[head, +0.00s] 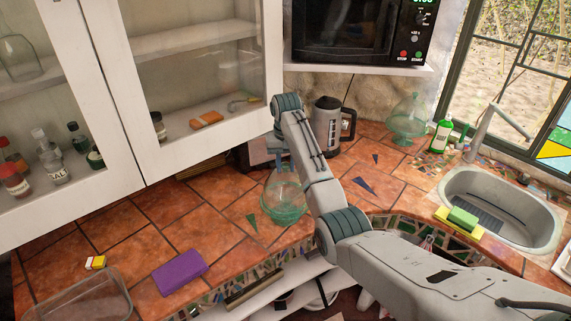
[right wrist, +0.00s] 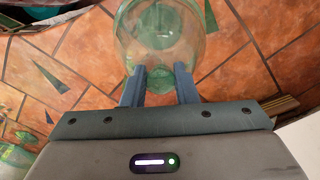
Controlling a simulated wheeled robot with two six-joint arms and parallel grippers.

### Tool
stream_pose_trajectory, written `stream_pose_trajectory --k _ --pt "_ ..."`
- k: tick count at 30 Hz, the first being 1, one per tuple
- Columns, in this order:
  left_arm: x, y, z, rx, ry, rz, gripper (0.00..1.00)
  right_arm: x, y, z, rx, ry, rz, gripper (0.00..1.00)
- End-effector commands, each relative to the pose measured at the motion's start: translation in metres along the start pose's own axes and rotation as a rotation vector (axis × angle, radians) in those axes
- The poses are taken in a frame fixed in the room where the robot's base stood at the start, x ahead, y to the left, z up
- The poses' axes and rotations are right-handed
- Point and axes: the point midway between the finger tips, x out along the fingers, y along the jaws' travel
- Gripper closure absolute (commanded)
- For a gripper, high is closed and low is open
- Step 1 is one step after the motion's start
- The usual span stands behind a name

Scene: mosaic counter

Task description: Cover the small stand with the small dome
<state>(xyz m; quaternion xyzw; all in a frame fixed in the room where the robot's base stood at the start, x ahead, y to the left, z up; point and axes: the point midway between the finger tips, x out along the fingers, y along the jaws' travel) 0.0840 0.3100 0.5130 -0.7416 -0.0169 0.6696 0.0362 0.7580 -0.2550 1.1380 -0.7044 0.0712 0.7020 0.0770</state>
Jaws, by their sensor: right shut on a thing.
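The small dome (head: 286,180) is clear, faintly green glass with a knob on top. My right gripper (right wrist: 160,78) is shut on its knob in the right wrist view, where the dome (right wrist: 128,32) spreads out beyond the fingers. The small stand (head: 283,214) is green glass on the counter, directly below the dome. Its green also shows through the dome in the right wrist view. The dome looks upright over the stand; I cannot tell whether its rim touches it. In the head view the arm and dome partly hide my right fingers. My left gripper is not in view.
A larger green glass dome and stand (head: 408,120) are at the back right, near a steel kettle (head: 328,128) and a green bottle (head: 441,134). A purple block (head: 180,272) and a clear container (head: 84,300) are at the left. The sink (head: 520,215) is right.

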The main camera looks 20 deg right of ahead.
Motion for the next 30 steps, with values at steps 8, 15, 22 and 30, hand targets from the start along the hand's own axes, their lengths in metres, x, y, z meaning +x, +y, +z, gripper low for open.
stream_pose_trajectory --k 8,15,22,30 --pt "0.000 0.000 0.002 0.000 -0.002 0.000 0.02 0.004 0.000 0.000 0.000 0.000 0.000 1.00" --pt "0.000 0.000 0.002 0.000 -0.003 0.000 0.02 0.005 0.000 0.000 0.000 0.000 0.000 0.54" --pt "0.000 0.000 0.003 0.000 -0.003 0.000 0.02 0.006 0.000 0.000 0.000 0.000 0.000 0.48" --pt "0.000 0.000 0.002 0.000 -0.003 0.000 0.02 -0.013 0.002 -0.006 0.001 0.002 0.000 0.48"
